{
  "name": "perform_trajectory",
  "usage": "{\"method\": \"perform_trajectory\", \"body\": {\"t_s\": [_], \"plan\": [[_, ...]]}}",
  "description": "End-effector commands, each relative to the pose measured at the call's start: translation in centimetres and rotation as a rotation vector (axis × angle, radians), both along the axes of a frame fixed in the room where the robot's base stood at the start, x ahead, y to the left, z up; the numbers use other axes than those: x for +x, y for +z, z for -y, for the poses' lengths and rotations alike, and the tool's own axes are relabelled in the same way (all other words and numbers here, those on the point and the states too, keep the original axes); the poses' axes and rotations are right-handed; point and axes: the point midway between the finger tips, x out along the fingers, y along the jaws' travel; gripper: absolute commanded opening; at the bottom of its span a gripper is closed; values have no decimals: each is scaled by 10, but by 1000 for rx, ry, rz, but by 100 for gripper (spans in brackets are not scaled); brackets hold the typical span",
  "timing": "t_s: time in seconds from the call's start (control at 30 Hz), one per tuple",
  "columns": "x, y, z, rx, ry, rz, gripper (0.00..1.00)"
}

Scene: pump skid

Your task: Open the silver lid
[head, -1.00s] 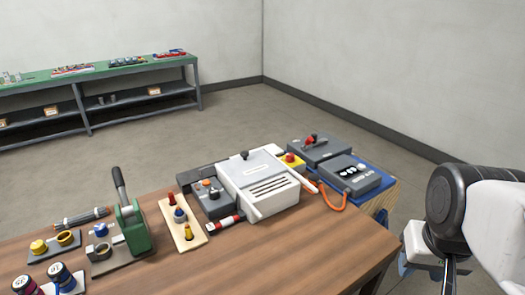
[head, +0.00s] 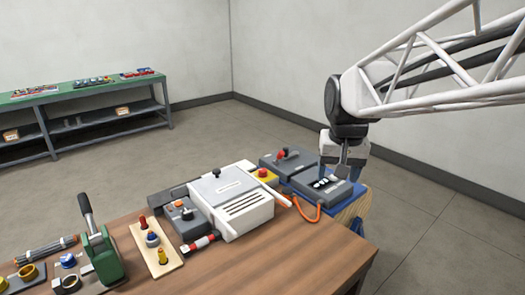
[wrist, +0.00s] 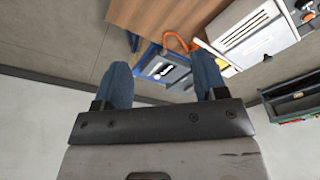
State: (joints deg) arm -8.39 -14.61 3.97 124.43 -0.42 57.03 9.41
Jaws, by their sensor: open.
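The silver lid (head: 222,183) is a flat grey panel with a black knob (head: 216,173) on top of a white box (head: 246,215) on the wooden table. It lies closed. The white box also shows upside down at the upper right of the wrist view (wrist: 262,38). My gripper (head: 344,172) is right of the box, above the blue stand with the grey units. In the wrist view its two blue fingers (wrist: 163,85) are spread apart with nothing between them. In the head view its fingertips are small and hard to make out.
Grey units (head: 326,184) with a red-knobbed lever and an orange cable (head: 305,213) stand right of the box. A yellow block with a red button (head: 263,177) is beside it. A green lever press (head: 103,255) stands left. The table's front right is clear.

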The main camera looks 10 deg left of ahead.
Motion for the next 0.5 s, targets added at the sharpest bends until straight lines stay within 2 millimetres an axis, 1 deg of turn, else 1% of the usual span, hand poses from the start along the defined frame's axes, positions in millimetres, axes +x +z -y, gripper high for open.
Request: {"method": "perform_trajectory", "body": {"t_s": [0.03, 0.1, 0.27, 0.5], "plan": [[13, 0, -7, 1, 2, -6, 65], [30, 1, -16, 1, 4, -11, 65], [67, 2, -38, 3, 5, -24, 65], [121, -2, -75, 5, 8, -42, 65]]}}
